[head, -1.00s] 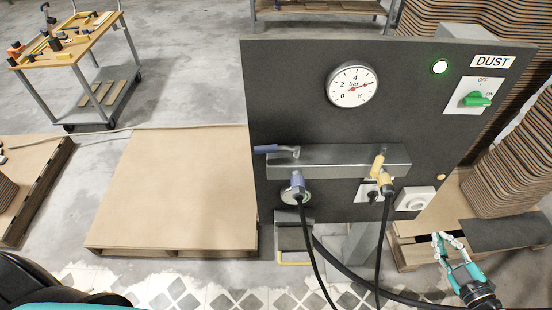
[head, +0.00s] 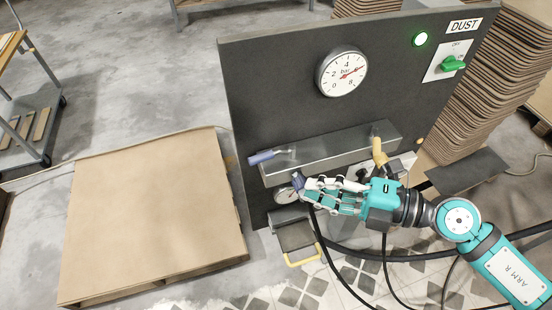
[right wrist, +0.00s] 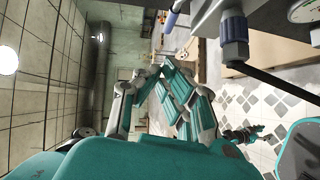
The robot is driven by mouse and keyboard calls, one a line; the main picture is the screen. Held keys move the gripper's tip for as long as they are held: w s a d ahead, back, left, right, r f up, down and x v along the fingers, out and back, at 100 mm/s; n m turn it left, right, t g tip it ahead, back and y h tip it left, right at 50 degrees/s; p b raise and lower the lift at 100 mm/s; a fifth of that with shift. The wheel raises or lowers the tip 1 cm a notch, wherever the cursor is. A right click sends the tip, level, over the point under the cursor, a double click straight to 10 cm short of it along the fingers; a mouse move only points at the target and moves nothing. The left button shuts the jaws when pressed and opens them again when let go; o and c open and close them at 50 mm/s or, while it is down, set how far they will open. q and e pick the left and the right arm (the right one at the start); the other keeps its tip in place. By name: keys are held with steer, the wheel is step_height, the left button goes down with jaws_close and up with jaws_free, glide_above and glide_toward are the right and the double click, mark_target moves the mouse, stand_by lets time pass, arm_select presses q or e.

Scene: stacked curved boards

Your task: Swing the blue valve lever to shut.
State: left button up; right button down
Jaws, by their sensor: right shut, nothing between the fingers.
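The blue valve lever (head: 267,156) sits at the left end of the grey metal bar (head: 330,150) on the dark panel. Its handle points left, along the bar. Part of it also shows at the top of the right wrist view (right wrist: 170,18). My right gripper (head: 303,187) is shut and empty, below and to the right of the lever, apart from it. Its fingertips overlap the blue hose fitting in the head view; contact cannot be told. A small teal and black gripper, seemingly my left one (right wrist: 245,133), shows far off in the right wrist view, its jaws unclear.
A yellow lever (head: 379,152) stands on the bar's right part, near my right wrist. A blue hose fitting (right wrist: 235,38) with a black hose hangs under the bar. A gauge (head: 342,72) and green switch (head: 453,63) are higher up. A wooden platform (head: 150,210) lies left.

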steer(key=p, duration=0.2)
glide_toward(250, 163)
steer(key=s+a, duration=0.2)
steer(key=a, duration=0.1)
steer(key=w, duration=0.1)
steer(key=w+a, duration=0.1)
steer(key=w, duration=0.1)
steer(key=shift+w+a+f, duration=0.25)
steer(key=shift+w+f, duration=0.05)
steer(key=shift+w, duration=0.1)
steer(key=shift+s, duration=0.1)
